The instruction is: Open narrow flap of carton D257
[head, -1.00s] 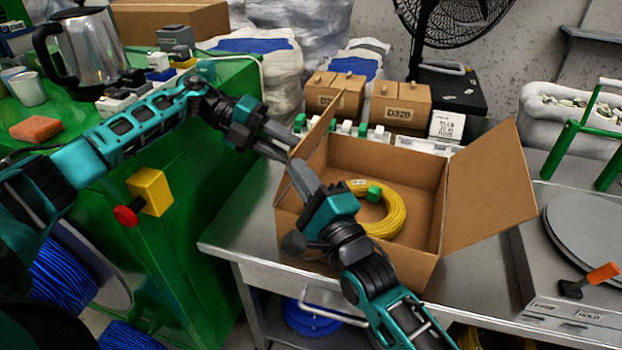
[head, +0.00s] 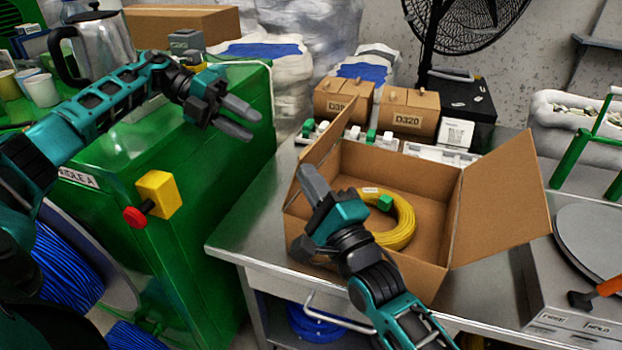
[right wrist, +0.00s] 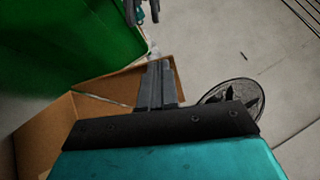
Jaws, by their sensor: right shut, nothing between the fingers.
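The open brown carton (head: 400,260) stands on the steel table, with no label legible on it. Its right flap (head: 503,208) leans outward. A narrower flap (head: 332,138) stands up at the left side. A yellow cable coil (head: 402,232) with a green tag lies inside. My left gripper (head: 240,120) is open and empty, left of the carton and apart from it. My right gripper (head: 311,181) is shut and empty at the carton's near left corner, hiding part of the wall. In the right wrist view, its fingers (right wrist: 156,88) lie together over the carton (right wrist: 45,128); contact is unclear.
Small cartons, one marked D320 (head: 408,121), and a black box stand behind. A green cabinet (head: 200,210) with a yellow and red switch (head: 157,195) is at the left. A scale with a round plate (head: 592,240) is at the right. A fan (head: 465,35) stands at the back.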

